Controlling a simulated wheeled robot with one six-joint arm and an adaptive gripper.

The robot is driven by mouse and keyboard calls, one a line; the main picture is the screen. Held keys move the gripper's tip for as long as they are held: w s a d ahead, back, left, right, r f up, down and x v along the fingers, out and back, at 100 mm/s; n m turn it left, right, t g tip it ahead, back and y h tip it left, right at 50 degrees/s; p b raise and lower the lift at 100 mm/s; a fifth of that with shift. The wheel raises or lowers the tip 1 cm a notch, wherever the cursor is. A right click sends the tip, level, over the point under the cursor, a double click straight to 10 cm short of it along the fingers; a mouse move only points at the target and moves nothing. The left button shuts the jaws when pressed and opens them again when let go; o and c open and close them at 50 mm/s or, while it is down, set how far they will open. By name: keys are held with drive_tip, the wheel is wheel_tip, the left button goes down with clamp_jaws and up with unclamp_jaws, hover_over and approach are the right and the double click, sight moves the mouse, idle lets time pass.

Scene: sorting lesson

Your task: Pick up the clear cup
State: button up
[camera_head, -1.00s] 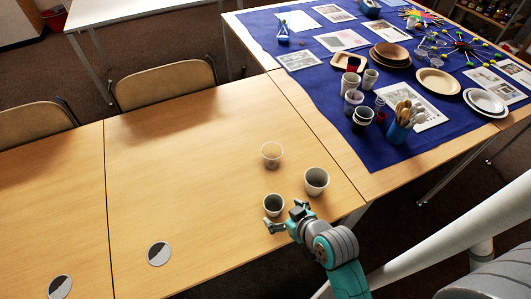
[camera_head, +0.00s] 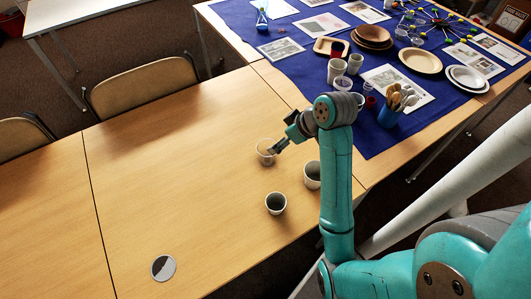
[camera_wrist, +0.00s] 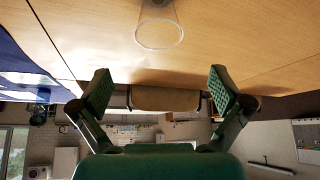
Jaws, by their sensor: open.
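The clear cup (camera_head: 264,151) stands on the wooden table, beyond two other cups. It also shows at the top of the wrist view, where its round rim (camera_wrist: 159,34) is seen ahead of the fingers. My gripper (camera_head: 278,147) is right beside the clear cup in the head view and covers part of its right side. In the wrist view my gripper (camera_wrist: 161,92) has its two fingers wide apart with nothing between them. The head view does not show whether a finger touches the cup.
A white cup (camera_head: 312,174) and a smaller cup (camera_head: 276,203) stand near my arm. A blue cloth (camera_head: 392,137) holds plates, cups and a utensil holder (camera_head: 390,115). The table's left (camera_head: 150,170) is clear.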

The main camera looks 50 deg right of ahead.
drive_tip(key=x, duration=0.9)
drive_tip(key=shift+s+d+f, duration=0.1)
drive_tip(key=shift+f, duration=0.25)
drive_tip(key=c, duration=0.8)
